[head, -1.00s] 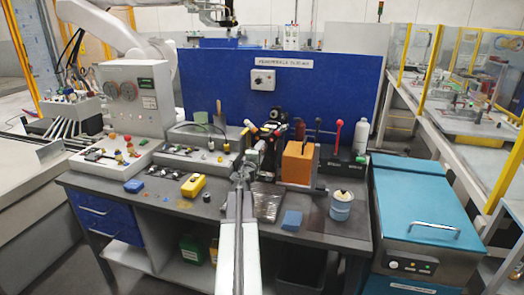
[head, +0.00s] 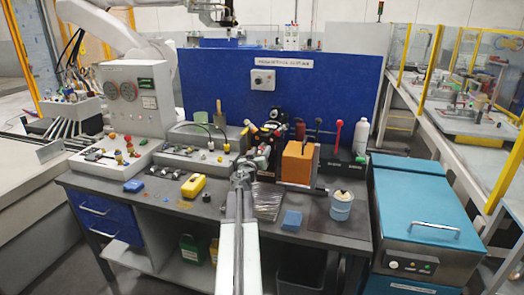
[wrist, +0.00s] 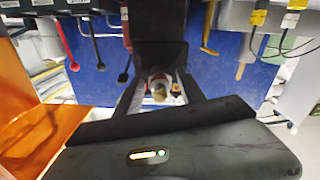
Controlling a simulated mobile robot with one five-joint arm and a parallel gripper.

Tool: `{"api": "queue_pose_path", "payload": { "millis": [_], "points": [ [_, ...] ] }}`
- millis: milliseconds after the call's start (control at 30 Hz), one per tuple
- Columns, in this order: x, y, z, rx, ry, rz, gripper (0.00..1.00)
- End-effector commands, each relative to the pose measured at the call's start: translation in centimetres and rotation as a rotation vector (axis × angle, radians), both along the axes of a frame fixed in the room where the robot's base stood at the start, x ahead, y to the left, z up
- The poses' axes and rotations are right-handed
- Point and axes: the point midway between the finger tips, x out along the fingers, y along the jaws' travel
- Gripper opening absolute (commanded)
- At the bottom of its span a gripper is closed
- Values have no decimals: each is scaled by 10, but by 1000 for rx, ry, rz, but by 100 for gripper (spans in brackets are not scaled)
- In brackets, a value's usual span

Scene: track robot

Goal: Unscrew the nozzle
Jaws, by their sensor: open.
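A small brass-coloured tip, which looks like the nozzle (wrist: 160,92), shows in the middle of the wrist view with a pale and red ring around it. It points toward the camera, in front of a black upright part (wrist: 161,40). My gripper (wrist: 164,100) has its two dark fingers spread on either side of the tip, and I see no clear contact. In the head view my gripper (head: 262,158) is over the middle of the bench, in front of the black fixture (head: 274,116). The nozzle cannot be made out there.
An orange block (head: 298,162) stands close to the right of my gripper. A blue panel (head: 220,85) rises behind.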

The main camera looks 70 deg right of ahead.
Motion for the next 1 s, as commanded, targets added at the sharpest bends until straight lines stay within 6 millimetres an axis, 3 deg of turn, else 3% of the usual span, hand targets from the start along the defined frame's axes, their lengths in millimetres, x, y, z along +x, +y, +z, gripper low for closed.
{"api": "queue_pose_path", "payload": {
  "millis": [133, 500, 900, 1000],
  "points": [
    [0, 0, 0, 12, -214, 0, 46],
    [0, 0, 0, 18, -316, 0, 46],
    [1, 0, 0, 63, -1130, 1, 46],
    [1, 0, 0, 70, -1258, 1, 46]
  ]
}}
